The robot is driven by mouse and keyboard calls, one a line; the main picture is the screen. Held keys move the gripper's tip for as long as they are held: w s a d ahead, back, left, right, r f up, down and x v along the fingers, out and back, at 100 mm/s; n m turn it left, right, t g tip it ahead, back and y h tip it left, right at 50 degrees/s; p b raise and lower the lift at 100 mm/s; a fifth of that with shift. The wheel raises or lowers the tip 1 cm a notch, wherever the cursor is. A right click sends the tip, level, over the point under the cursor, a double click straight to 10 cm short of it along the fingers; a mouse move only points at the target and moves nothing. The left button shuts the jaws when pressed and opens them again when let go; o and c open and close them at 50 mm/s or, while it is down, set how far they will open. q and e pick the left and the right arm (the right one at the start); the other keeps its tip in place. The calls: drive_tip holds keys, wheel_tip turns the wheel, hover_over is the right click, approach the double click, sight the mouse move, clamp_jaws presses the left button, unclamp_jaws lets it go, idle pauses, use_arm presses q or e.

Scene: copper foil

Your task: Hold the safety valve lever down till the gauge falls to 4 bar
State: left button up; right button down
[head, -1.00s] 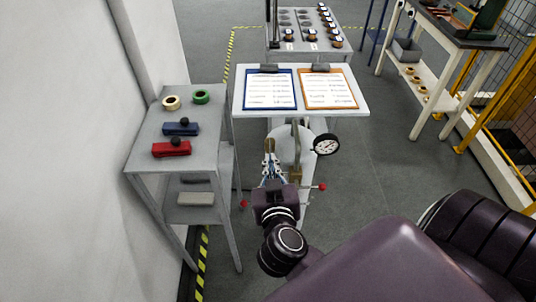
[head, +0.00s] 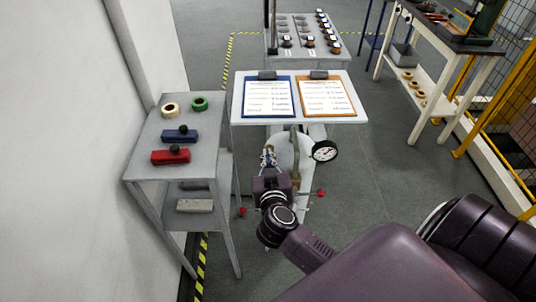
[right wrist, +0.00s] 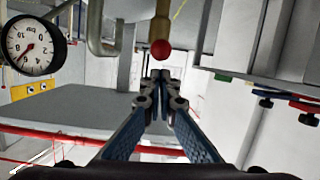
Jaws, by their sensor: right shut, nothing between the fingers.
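My right gripper (head: 268,155) is shut and empty beside the white pressure vessel (head: 286,152); it also shows in the right wrist view (right wrist: 160,80). A brass fitting (right wrist: 161,14) with a red ball end (right wrist: 160,48) shows just beyond the fingertips in the right wrist view. I cannot tell whether they touch. In the head view the brass part (head: 296,147) is right of the gripper. The round white gauge (head: 324,151) is farther right; it shows upside down in the right wrist view (right wrist: 32,45). I cannot read its exact value. My left gripper is out of view.
Two red knobs (head: 321,194) (head: 242,211) flank my right wrist. A small table (head: 337,116) with two clipboards stands behind the vessel. A grey shelf (head: 146,140) with tape rolls and red and blue blocks stands left.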

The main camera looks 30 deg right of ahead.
drive_tip(key=shift+s+a+f, duration=0.2)
drive_tip(key=shift+s+f, duration=0.35)
drive_tip(key=shift+s, duration=0.05)
drive_tip(key=shift+w, duration=0.1)
drive_tip(key=shift+f, duration=0.15)
